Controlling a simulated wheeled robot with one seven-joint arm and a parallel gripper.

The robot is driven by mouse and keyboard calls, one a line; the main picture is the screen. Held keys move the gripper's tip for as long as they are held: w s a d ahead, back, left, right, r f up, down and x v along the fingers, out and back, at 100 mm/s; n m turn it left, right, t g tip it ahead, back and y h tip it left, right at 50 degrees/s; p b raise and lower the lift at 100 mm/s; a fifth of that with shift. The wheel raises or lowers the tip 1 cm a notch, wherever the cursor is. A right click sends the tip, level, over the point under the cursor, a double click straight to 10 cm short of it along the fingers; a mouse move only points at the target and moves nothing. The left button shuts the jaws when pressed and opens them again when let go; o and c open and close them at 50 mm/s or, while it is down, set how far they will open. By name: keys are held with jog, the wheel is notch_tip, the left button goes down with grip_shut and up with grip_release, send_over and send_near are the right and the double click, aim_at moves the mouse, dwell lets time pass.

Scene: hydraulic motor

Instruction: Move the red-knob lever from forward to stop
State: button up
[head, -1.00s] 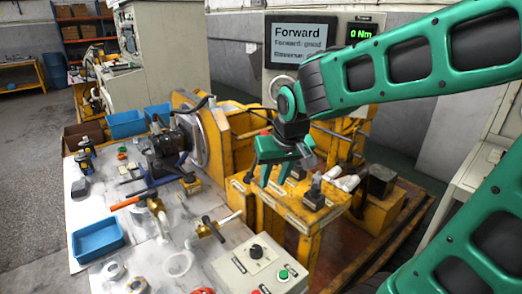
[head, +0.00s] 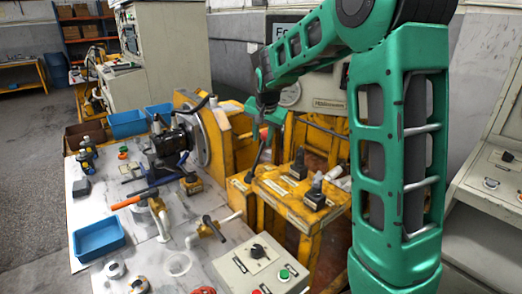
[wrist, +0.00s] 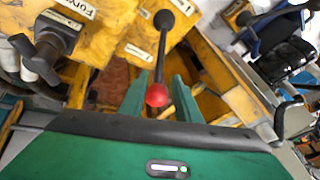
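The red-knob lever shows in the wrist view as a red ball (wrist: 157,95) on a dark rod that runs up to a black boot on a yellow plate. In the head view its thin rod (head: 258,150) stands tilted to the right on the yellow console (head: 285,190); the knob is hidden there. My gripper (head: 268,117) is at the top of the rod. In the wrist view its two green fingers (wrist: 160,97) stand apart with the red knob between them. A narrow gap shows beside the knob, and I see no firm grip.
A control box with a green button (head: 283,274) is in front.

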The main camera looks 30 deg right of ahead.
aim_at(262, 145)
jog(key=x, duration=0.7)
jog(key=shift+r, duration=0.1)
jog(key=shift+c, duration=0.2)
grip_shut()
